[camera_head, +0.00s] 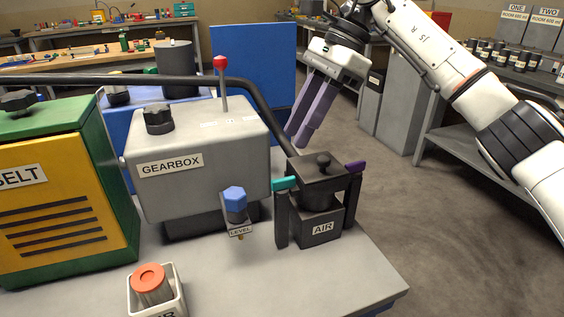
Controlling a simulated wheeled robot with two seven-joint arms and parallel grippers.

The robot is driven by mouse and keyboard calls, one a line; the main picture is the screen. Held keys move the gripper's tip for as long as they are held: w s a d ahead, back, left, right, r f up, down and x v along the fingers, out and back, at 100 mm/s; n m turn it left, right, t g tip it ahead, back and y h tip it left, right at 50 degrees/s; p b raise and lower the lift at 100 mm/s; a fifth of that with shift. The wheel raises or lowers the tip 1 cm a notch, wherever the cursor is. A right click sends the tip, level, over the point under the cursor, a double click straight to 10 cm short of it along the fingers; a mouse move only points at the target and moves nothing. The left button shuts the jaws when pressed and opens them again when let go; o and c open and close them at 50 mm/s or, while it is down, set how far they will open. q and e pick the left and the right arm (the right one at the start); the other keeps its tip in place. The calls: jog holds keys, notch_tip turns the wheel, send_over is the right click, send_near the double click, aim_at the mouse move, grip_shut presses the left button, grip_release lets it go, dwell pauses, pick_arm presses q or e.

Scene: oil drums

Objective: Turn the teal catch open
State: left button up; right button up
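The teal catch (284,184) is a short bar on top of a dark post at the left side of the dark AIR housing (322,226). My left gripper is not in view.
The grey gearbox (200,165), with a red-knobbed lever (221,64), stands left of the housing. A blue-capped LEVEL fitting (235,200) is close to the teal catch. A dark hose (262,105) runs behind. A white bin (178,306) holds an orange-topped canister. The bench front right is clear.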

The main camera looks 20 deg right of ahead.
aim_at(284, 179)
jog(key=shift+h, duration=0.5)
jog(key=x, duration=0.2)
jog(key=b+x, duration=0.1)
jog(key=x, duration=0.2)
jog(key=d+x, duration=0.1)
jog(key=x, duration=0.2)
jog(key=shift+s+a+f+b, duration=0.1)
jog(key=shift+s+f+b, duration=0.15)
jog(key=shift+f+b, duration=0.1)
jog(key=shift+a+f, duration=0.25)
jog(key=shift+f, duration=0.25)
grip_shut()
